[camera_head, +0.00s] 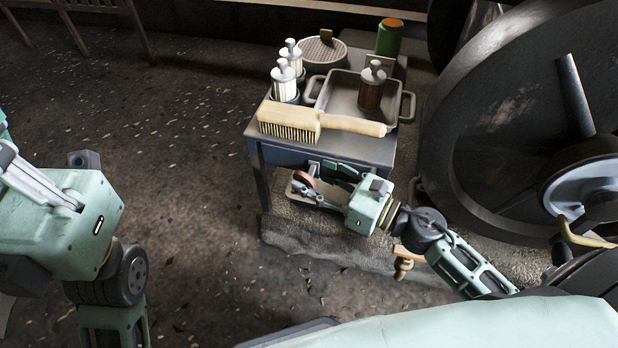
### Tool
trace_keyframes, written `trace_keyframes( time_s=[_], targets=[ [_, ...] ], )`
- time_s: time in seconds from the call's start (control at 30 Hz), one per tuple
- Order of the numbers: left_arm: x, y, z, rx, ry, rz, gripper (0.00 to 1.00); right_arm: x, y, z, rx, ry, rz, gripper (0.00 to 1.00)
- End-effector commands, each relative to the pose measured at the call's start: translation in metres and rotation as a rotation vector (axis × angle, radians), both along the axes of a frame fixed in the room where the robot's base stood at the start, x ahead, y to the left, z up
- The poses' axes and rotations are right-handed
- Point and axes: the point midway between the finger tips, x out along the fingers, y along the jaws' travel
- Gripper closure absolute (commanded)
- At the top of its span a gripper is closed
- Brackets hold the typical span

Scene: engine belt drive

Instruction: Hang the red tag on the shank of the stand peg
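A small reddish disc (304,180), which may be the red tag, shows at the fingertips of my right gripper (312,182), beside the front of the small grey table. That gripper points left, with its fingers partly over the dark front of the table. I cannot tell whether the fingers are closed on the disc. I cannot clearly make out the stand peg or its shank. My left gripper (40,190) is at the left picture edge, far from the table; its fingertips are cut off.
The table (330,146) bears a wooden brush (320,122), a grey two-handled tray (345,92), white and brown knobbed pieces, a round ribbed lid (322,50) and a green can (389,37). A large dark wheel (500,110) stands close at right. Open floor lies left.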

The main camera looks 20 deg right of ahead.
Motion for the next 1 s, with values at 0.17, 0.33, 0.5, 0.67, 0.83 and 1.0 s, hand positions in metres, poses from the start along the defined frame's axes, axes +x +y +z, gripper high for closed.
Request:
trace_keyframes(
  time_s=[0.17, 0.33, 0.5, 0.67, 0.83, 1.0],
  targets=[
    [0.001, 0.0, 0.0, 0.001, 0.002, 0.0, 1.0, 0.002, -0.005, -0.002, -0.004, 0.002, -0.014, 0.66],
    [0.001, 0.0, 0.0, 0.001, 0.003, 0.0, 1.0, 0.001, -0.003, -0.001, -0.002, 0.002, -0.009, 0.66],
    [0.001, 0.0, 0.0, 0.0, 0.004, 0.0, 1.0, 0.0, -0.002, -0.001, -0.001, 0.002, -0.006, 0.66],
    [0.001, 0.0, -0.001, -0.001, 0.006, 0.0, 1.0, -0.004, -0.005, -0.002, 0.0, 0.004, -0.007, 0.66],
    [0.001, 0.0, 0.0, 0.0, 0.004, 0.0, 1.0, -0.02, -0.018, -0.002, 0.0, 0.006, -0.007, 0.66],
    [0.001, 0.0, 0.0, 0.0, 0.003, 0.0, 1.0, -0.039, -0.036, -0.002, 0.0, 0.006, -0.008, 0.66]
  ],
)
